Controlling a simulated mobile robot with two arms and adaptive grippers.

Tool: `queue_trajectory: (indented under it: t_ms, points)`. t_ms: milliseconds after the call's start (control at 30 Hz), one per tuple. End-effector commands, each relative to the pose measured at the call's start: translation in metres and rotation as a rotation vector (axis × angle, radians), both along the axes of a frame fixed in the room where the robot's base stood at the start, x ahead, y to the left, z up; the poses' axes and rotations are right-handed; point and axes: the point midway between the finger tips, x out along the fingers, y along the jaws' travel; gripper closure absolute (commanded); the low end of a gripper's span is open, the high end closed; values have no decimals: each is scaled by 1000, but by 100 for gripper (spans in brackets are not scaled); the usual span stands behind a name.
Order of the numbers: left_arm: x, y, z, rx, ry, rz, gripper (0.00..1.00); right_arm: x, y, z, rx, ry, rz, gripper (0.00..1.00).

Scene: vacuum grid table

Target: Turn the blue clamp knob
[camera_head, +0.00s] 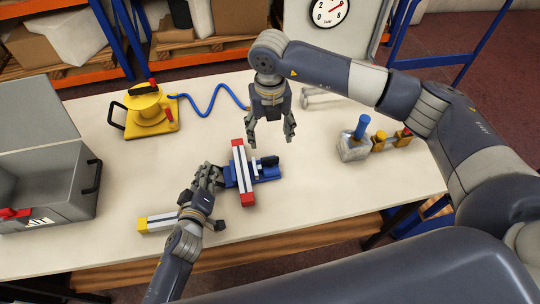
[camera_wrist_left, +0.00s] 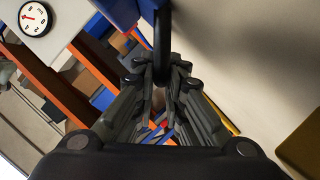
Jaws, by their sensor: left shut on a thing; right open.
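The blue clamp (camera_head: 268,175) lies on the table with a red-ended white and grey bar (camera_head: 238,160) across it. In the left wrist view its blue body (camera_wrist_left: 115,10) shows at the top, with a dark rounded knob or handle part (camera_wrist_left: 162,40) beside it. My left gripper (camera_head: 214,172) is at the clamp's left end; in the left wrist view its fingers (camera_wrist_left: 163,78) are shut on that dark knob part. The fingers hide most of the knob in the head view. My right gripper (camera_head: 271,138) is open and empty above the table, just behind the clamp.
A yellow-ended bar (camera_head: 158,222) lies partly under my left wrist. A yellow device (camera_head: 150,115) with a blue hose (camera_head: 210,100) stands at the back left. A grey toolbox (camera_head: 60,205) is at the left. A clear block with a blue peg (camera_head: 361,127) stands right. The table's right front is clear.

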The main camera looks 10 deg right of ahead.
Motion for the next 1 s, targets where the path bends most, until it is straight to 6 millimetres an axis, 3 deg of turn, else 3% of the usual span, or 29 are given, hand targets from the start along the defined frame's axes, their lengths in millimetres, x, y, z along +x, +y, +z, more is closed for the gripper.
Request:
queue_trajectory:
  t_ms: [1000]
  points:
    - [0,0,-1,1,2,1,100,0,0,6,-1,0,1800,35]
